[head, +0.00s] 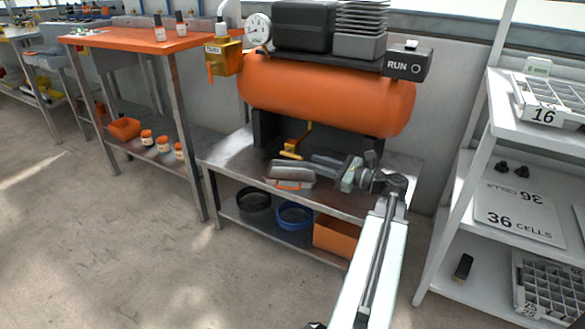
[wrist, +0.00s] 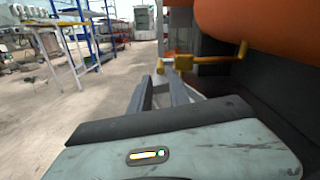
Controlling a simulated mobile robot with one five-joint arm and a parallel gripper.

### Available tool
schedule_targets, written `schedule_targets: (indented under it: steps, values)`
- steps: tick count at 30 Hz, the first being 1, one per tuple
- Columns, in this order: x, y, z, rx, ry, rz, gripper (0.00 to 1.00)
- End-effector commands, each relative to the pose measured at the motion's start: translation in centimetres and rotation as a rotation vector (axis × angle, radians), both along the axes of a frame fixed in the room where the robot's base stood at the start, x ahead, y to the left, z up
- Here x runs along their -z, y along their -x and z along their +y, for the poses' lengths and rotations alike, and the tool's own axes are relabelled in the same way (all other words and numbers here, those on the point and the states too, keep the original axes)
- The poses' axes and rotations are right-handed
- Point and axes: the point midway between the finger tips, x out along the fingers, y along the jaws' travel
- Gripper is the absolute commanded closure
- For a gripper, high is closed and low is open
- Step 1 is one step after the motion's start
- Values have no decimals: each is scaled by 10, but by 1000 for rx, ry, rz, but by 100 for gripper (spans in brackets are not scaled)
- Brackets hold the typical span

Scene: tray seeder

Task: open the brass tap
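The brass tap (head: 292,148) hangs on a bent yellow pipe under the orange tank (head: 325,97). In the wrist view the tap (wrist: 184,62) and its pipe stand just beyond my fingertips, with a small yellow end piece left of the tap body. My gripper (head: 316,163) reaches in from the right, low over the metal bench and a little right of the tap. In the wrist view my gripper (wrist: 160,80) shows two grey fingers with a gap between them. It looks open and empty. I cannot tell whether a fingertip touches the tap.
A separate yellow valve box (head: 224,58) is on the wall pipe at left. A white rack (head: 490,165) stands at right.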

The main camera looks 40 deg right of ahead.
Motion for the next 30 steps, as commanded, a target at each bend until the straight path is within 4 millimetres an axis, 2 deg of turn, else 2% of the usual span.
schedule_targets:
  steps: [5, 15, 18, 27, 30]
  values:
    - [-2, -3, -1, 5, -1, -1, 78]
    - [-1, -57, 10, 11, 1, 1, 78]
    - [-1, -65, 12, 13, 1, 0, 78]
    - [-1, -69, 12, 15, 1, 1, 78]
    - [-1, -68, 12, 15, 1, 1, 100]
